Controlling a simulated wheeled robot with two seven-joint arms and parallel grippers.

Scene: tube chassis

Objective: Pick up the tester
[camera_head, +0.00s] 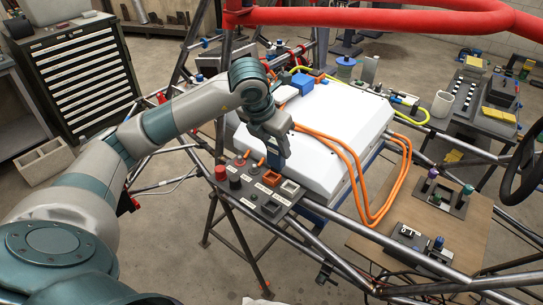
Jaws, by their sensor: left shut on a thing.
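My left gripper (274,150) points down at the near edge of the white box, above a dark control panel (262,191). It is shut on a small dark blue thing (276,160), which looks like the tester. The gripper hides most of it, and I cannot tell whether it touches the panel below. My right gripper is not in view.
The white box (330,130) with orange cables (365,200) fills the middle of the tube chassis. A red tube (380,18) crosses above. A wooden board (468,238) with small devices lies at right, near a steering wheel (525,165). A drawer cabinet (85,75) stands at left.

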